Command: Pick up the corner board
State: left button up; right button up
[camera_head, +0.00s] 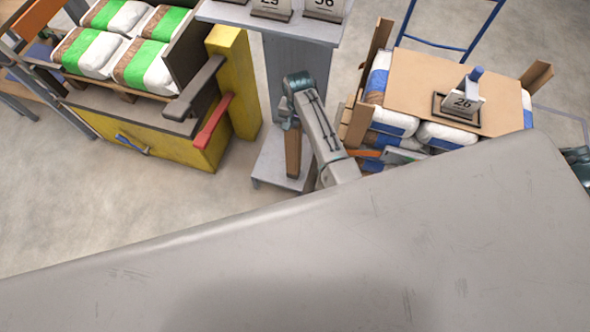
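A brown corner board (293,155) shows upright above the low grey base of a stand, near the middle of the head view. My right gripper (289,118) is at the top end of this board, pointing down. The wrist and forearm hide part of the gripper, so I cannot tell whether its fingers are open or closed on the board. More brown corner boards stand at the corners of the loaded pallet, one at the back left (379,45) and one at the right (537,76). My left gripper is not in view.
The grey stand (296,75) rises behind my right gripper. A yellow machine (180,142) with a red lever (213,120) is on the left. Bags under a cardboard sheet (415,75), topped by a "26" sign (463,103), are close right. A large grey surface covers the foreground.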

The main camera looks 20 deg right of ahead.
jog(key=f, duration=0.4)
jog(key=shift+s+d+f, duration=0.1)
jog(key=shift+s+f, duration=0.05)
jog(key=shift+s, duration=0.1)
grip_shut()
dwell(1.1)
